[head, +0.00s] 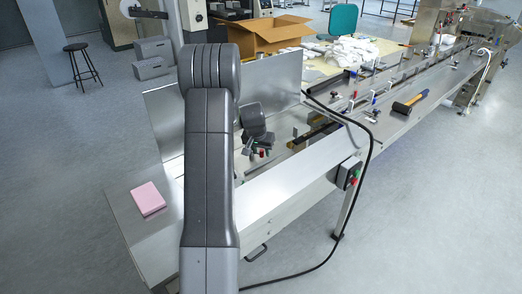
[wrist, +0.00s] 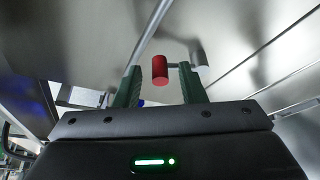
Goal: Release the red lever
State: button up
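In the head view my gripper (head: 257,151) is low over the machine's near end, with a small red spot, apparently the knob (head: 262,153), beside the fingers.
A metal guard panel (head: 165,115) stands behind my arm. A pink block (head: 148,198) lies on the near-left surface. A hammer (head: 409,103) lies on the conveyor's right ledge. A control box (head: 349,173) with a black cable hangs on the front side. Open floor lies to the right.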

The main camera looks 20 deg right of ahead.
grip_shut()
jog(key=shift+w+d+n+t+y, duration=0.15)
jog(key=shift+d+n, duration=0.15)
jog(key=shift+n, duration=0.25)
jog(key=shift+w+d+n+t+y, duration=0.15)
jog(key=shift+d+n, duration=0.1)
jog(key=shift+n, duration=0.3)
grip_release()
